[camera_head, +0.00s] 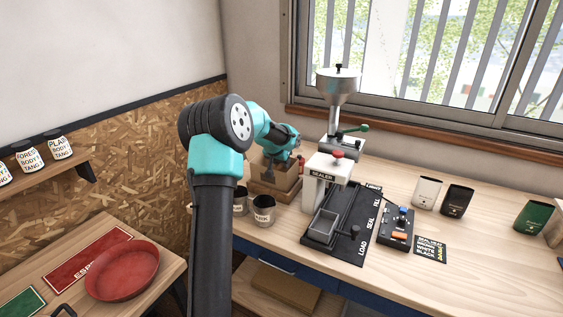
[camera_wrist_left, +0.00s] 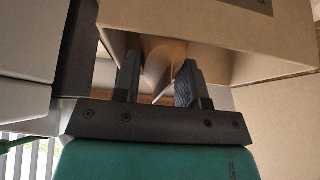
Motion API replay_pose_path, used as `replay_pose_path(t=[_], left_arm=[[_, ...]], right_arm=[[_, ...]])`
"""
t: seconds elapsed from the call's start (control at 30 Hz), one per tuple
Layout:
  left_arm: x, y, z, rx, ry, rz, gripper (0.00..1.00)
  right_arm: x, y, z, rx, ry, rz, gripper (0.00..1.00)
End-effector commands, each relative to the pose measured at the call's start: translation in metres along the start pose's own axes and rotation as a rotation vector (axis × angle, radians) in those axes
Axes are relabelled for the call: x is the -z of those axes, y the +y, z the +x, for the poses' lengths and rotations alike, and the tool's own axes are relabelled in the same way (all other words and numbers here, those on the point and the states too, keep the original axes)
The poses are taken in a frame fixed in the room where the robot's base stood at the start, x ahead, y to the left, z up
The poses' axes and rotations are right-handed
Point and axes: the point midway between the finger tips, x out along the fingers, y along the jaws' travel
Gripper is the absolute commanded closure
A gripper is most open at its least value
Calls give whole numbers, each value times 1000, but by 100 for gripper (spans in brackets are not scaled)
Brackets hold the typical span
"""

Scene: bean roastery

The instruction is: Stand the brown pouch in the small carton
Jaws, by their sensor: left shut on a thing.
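A cardboard wall of the carton (camera_wrist_left: 215,30) lies close by the fingers. How far the pouch is inside, and whether it is upright or touches the bottom, cannot be told. My right gripper is not in view.
The white sealer (camera_head: 327,180) stands close right of the carton, with a hopper (camera_head: 338,88) behind. A control box (camera_head: 397,228) and white (camera_head: 427,192), black (camera_head: 457,200) and green (camera_head: 533,217) pouches are further right. The bench's front right is clear.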

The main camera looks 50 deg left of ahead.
Motion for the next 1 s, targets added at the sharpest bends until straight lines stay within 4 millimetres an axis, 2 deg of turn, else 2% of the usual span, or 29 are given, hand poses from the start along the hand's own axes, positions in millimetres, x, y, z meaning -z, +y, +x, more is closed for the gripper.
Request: replay_pose_path(t=[0.03,0.07,0.33,0.53,0.7,1.0], left_arm=[[0,0,0,0,0,0,100],[0,0,0,0,0,0,60],[0,0,0,0,0,0,34],[0,0,0,0,-1,0,31],[0,0,0,0,-1,0,15],[1,0,-2,0,0,0,15]], right_arm=[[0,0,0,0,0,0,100],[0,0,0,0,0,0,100],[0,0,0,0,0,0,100],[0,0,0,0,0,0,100],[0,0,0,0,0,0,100],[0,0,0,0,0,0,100]])
